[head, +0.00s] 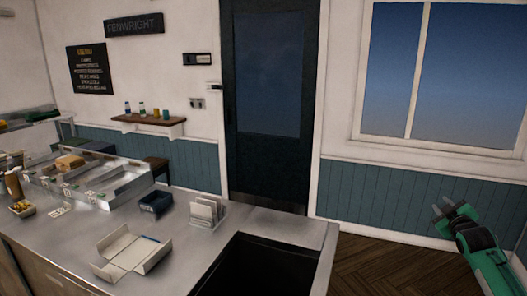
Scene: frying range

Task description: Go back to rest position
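My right gripper (440,206) is at the right side of the head view, on a green and black arm that comes in from the lower right. Its two grey fingers show a small gap between them, and nothing is held. It is out over the wooden floor, to the right of the counter and apart from it. My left gripper is not in view.
The steel counter (185,240) fills the lower left, with an open white box (130,256), a dark blue tray (156,202) and a card holder (207,211) on it. A dark opening (258,270) is at its right end. The floor (385,268) right of it looks clear.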

